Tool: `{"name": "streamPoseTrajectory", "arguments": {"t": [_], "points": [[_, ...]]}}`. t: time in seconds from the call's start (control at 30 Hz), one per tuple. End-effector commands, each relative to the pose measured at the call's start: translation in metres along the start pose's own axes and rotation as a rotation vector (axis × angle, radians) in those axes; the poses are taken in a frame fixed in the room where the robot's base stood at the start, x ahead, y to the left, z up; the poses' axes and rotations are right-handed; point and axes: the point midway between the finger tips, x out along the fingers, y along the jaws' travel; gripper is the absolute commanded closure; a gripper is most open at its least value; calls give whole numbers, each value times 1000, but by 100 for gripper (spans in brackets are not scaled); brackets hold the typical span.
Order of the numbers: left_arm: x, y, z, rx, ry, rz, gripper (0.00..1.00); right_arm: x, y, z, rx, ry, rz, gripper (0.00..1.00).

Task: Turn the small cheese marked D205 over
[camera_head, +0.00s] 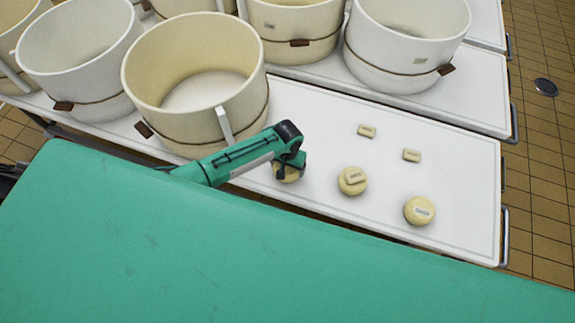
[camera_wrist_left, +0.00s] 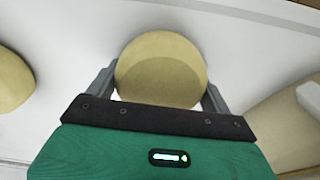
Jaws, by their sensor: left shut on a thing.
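My left gripper (camera_head: 291,164) is over a small round pale-yellow cheese (camera_head: 287,175) at the near edge of the white table. In the left wrist view the same cheese (camera_wrist_left: 162,62) sits between the two grey fingers of the gripper (camera_wrist_left: 158,86), which is shut on it. No label shows on the cheese's visible face, and the gripper hides part of it. A second small cheese (camera_head: 352,187) with a label block on top lies to the right. A third cheese (camera_head: 419,217) with a pale label lies further right. The lettering is too small to read. My right gripper is not in view.
Two small pale blocks with labels, one (camera_head: 367,131) and another (camera_head: 412,156), lie behind the cheeses on the white table (camera_head: 460,190). A large cream vat (camera_head: 190,120) stands close left of the gripper. More vats stand behind. The table's right end is clear.

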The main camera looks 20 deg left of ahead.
Motion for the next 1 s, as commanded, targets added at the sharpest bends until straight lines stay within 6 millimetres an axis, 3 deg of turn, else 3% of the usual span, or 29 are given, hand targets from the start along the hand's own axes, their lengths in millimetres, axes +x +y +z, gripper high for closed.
{"name": "streamPoseTrajectory", "arguments": {"t": [0.4,0.43,0.5,0.87,1.0], "points": [[2,0,0,0,1,0,58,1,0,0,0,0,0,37],[2,0,0,0,1,0,11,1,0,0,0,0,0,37],[2,0,0,0,1,0,0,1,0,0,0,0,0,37],[3,0,0,0,0,0,0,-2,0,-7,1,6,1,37],[-20,0,-1,1,3,1,0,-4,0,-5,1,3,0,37]]}}
